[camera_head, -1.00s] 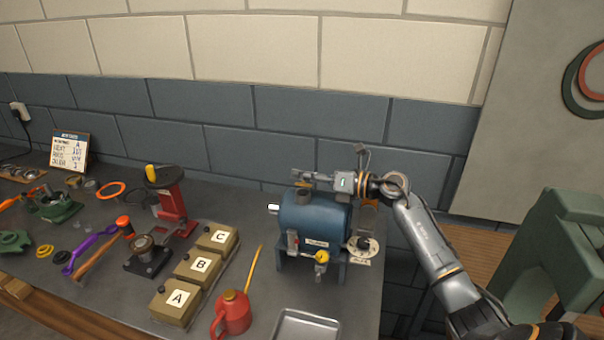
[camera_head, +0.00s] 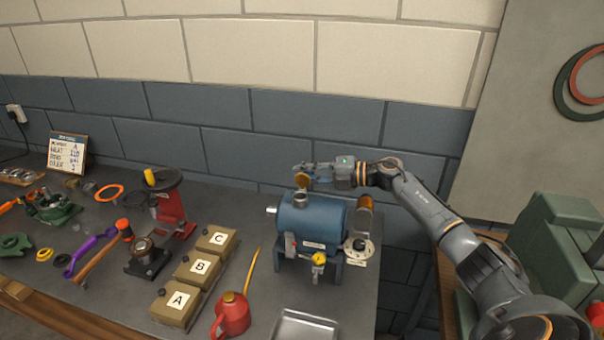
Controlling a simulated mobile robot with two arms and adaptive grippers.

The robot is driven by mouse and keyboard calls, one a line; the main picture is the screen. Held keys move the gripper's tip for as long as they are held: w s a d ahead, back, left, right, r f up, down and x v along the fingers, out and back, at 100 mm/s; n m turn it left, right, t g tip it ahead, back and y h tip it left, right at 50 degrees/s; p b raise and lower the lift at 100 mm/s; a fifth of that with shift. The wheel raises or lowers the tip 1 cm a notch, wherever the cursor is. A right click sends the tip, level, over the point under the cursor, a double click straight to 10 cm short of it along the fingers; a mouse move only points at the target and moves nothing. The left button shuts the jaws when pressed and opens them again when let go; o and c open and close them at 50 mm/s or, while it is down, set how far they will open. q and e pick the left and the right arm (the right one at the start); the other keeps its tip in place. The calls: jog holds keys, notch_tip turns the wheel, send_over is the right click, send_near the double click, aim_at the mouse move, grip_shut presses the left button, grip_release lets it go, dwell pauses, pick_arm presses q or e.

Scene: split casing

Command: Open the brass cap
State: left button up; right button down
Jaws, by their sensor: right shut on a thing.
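The blue tank (camera_head: 318,220) stands on its feet near the bench's right end. A short neck (camera_head: 300,199) rises from its top left. The small brass cap (camera_head: 301,181) is at the neck, with its face turned towards me; I cannot tell whether it still touches the neck. My right gripper (camera_head: 303,173) reaches in from the right over the tank and is shut on the brass cap. Its fingers partly hide the cap's upper edge. My left gripper is out of view.
An amber cylinder (camera_head: 365,212) and a round dial (camera_head: 358,250) sit at the tank's right end. A yellow-knobbed valve (camera_head: 319,260) is in front. Boxes A, B and C (camera_head: 216,241), a red oil can (camera_head: 232,315) and a metal tray (camera_head: 305,326) stand nearby.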

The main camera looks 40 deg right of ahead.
jog(key=shift+w+d+f+m+g+y, duration=0.15)
jog(key=shift+d+f+m, duration=0.1)
jog(key=shift+m, duration=0.5)
jog(key=shift+w+d+f+m+g+y, duration=0.15)
jog(key=shift+d+f+m, duration=0.1)
jog(key=shift+m, duration=0.5)
jog(key=c, duration=1.3)
grip_release()
jog(key=shift+s+d, duration=0.1)
jog(key=shift+s, duration=0.05)
jog(key=shift+s+r, duration=0.1)
jog(key=v, duration=0.7)
jog(key=shift+s+d, duration=0.1)
jog(key=shift+d, duration=0.1)
